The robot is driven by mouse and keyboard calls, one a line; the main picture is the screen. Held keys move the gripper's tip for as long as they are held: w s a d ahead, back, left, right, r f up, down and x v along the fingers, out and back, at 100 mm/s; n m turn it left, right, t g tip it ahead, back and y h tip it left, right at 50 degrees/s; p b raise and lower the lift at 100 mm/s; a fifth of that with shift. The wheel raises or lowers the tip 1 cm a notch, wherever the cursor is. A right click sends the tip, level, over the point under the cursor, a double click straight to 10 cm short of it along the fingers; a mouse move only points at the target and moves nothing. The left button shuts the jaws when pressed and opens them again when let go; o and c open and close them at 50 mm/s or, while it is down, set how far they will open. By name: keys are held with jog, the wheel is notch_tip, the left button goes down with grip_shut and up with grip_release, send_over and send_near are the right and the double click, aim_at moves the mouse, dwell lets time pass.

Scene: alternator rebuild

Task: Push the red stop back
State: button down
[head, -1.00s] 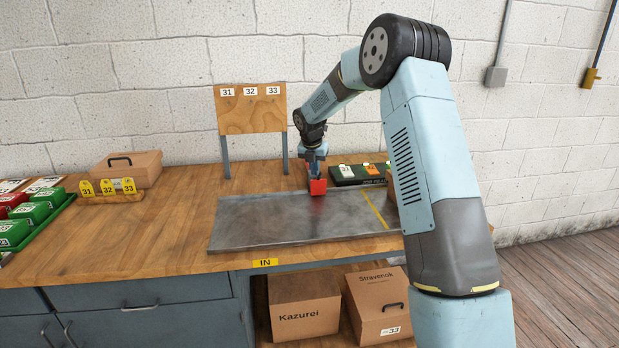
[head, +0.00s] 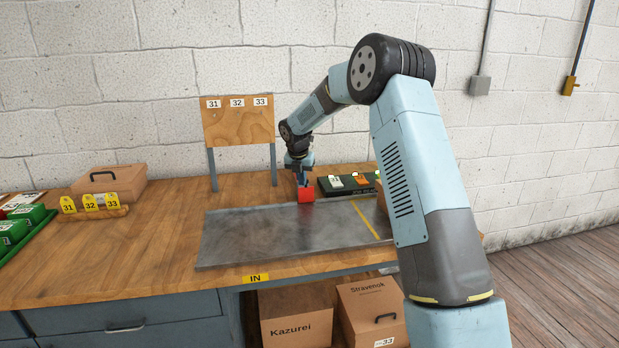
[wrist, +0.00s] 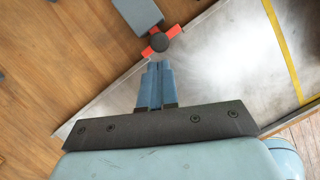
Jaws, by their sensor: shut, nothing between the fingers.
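The red stop (head: 306,195) stands at the back edge of the grey metal plate (head: 240,230) in the head view. In the wrist view its red parts (wrist: 172,31) show on either side of a dark round knob, at the end of a grey bar (wrist: 138,12). My gripper (head: 303,183) is low, right at the stop in the head view. In the wrist view my gripper (wrist: 159,66) is shut and empty, its fingertips pointing at the stop with a small gap in the picture. I cannot tell whether they touch it.
A wooden board (head: 238,121) on two posts stands behind and left of the stop. A dark green tray (head: 345,185) with small parts lies to its right. A yellow line (head: 366,220) crosses the plate. Most of the plate is bare.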

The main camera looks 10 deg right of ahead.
jog(key=s+v, duration=0.2)
jog(key=v, duration=0.9)
jog(key=shift+a, duration=0.2)
